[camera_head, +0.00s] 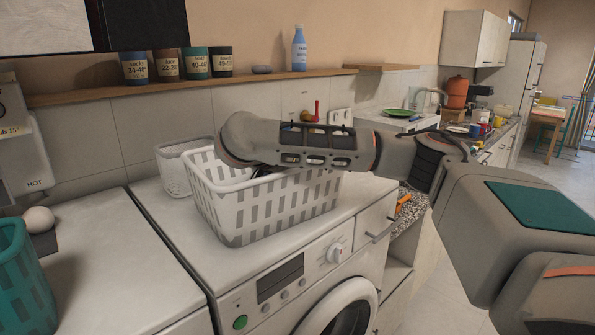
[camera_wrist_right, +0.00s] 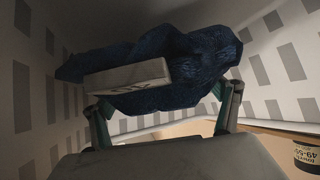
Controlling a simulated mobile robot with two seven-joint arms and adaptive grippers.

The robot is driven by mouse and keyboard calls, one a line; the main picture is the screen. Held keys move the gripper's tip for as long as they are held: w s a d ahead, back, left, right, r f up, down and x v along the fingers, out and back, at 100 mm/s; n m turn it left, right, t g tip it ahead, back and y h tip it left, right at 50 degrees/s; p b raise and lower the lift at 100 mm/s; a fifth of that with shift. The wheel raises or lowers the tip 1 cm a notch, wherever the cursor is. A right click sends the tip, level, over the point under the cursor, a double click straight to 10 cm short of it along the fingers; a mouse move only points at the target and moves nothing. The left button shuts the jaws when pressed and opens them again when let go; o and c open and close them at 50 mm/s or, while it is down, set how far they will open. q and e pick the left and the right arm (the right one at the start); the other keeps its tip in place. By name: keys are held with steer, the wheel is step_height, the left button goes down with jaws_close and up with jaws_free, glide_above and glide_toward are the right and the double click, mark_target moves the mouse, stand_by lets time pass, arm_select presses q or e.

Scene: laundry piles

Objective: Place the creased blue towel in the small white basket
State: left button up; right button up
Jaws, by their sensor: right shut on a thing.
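A dark blue creased towel (camera_wrist_right: 205,62) is bunched between the fingers of my right gripper (camera_wrist_right: 165,112) in the right wrist view. A pale block-like piece with dark marks covers part of the towel; I cannot tell what it is. Slotted white walls surround them. In the head view my right arm reaches over the larger white slotted basket (camera_head: 268,213) on the washing machine; its gripper and the towel are hidden inside. A smaller white basket (camera_head: 174,178) stands behind it on the left, partly covered. My left gripper is not in view.
The washing machine top (camera_head: 165,225) has bare room left of the larger basket. A teal basket (camera_head: 22,280) and a pale ball (camera_head: 38,220) are at the far left.

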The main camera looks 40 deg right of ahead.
steer(key=shift+f, duration=0.2)
steer(key=o, duration=1.2)
steer(key=shift+r, duration=0.15)
steer(key=v, duration=0.6)
steer(key=shift+a+r, duration=0.1)
steer(key=shift+r, duration=0.45)
steer(key=shift+s+a+r, duration=0.25)
steer(key=shift+s+a, duration=0.05)
steer(key=shift+a, duration=0.2)
